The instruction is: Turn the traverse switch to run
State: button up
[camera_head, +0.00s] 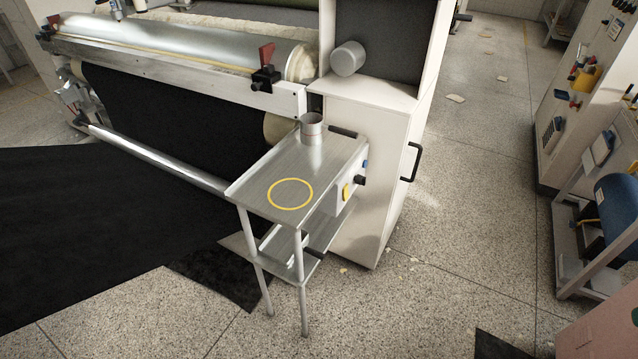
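A small pale control box (352,184) sits on the side of the white machine cabinet, beside the right edge of the metal stand. It carries a black knob (360,180), a small blue part (365,164) and a yellow part (346,192). The knob may be the traverse switch, but no label is readable. I cannot tell which position it is in. My gripper is not in view.
A metal stand (262,187) with a yellow ring and a metal cup (311,128) stands before the white cabinet (364,225), which has a black handle (411,162). Black sheet (80,225) covers the left floor. Speckled floor (440,270) lies open to the right, with small scraps.

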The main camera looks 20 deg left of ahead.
aim_at(360, 179)
jog(key=u, duration=0.25)
jog(key=k, duration=1.3)
jog(key=u, duration=0.1)
jog(key=i, duration=0.75)
jog(key=u, duration=0.8)
jog(key=i, duration=1.55)
jog(key=z, duration=0.25)
